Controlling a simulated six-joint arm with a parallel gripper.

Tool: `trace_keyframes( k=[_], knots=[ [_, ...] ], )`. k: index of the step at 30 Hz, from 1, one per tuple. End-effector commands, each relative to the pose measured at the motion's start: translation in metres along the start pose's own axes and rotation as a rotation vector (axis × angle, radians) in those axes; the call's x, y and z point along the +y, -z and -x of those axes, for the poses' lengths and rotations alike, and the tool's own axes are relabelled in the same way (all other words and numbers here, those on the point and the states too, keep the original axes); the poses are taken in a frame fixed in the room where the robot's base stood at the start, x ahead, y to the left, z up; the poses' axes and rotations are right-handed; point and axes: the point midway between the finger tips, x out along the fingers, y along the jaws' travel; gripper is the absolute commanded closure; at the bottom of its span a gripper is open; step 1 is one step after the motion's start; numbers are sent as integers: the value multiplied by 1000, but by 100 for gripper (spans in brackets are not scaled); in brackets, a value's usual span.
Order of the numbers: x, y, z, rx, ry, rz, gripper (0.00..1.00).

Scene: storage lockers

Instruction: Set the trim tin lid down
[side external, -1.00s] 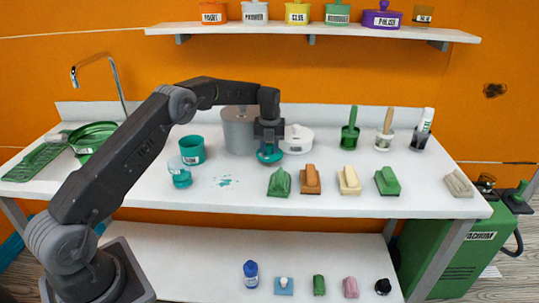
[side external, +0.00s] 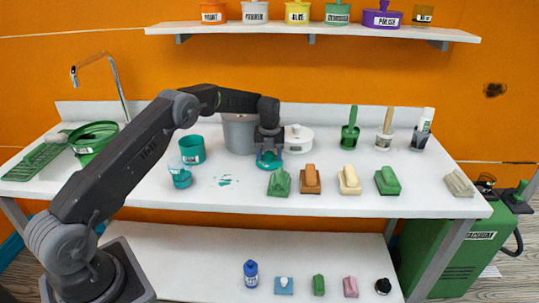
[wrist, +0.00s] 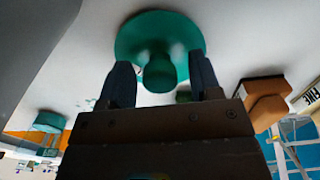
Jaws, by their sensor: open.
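The trim tin lid (side external: 269,164) is a round teal disc with a knob. It lies on the white counter in front of the grey pot, knob up. In the wrist view the teal lid (wrist: 135,36) fills the upper middle. My gripper (side external: 269,146) is directly above the lid and points down. In the wrist view my gripper (wrist: 161,72) has its two dark fingers apart, one on each side of the knob, with a gap showing. An open teal tin (side external: 192,150) stands to the left; its label is not readable.
The grey pot (side external: 239,135) and a white lidded dish (side external: 298,138) stand close behind my gripper. Several coloured brushes or blocks, including a green one (side external: 279,182), line the counter's front. A small teal-lidded jar (side external: 181,177) and teal smears (side external: 224,181) are at left.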

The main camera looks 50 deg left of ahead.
Motion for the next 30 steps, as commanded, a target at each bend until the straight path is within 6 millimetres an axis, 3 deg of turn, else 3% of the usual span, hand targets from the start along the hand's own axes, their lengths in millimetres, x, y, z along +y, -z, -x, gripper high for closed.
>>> trace_keyframes(
  k=[8, 21, 30],
  knots=[
    [0, -1, 19, -3, 2, 0, 42],
    [0, -1, 104, -2, 1, 0, 42],
    [0, 0, 124, 0, 0, 0, 42]
  ],
)
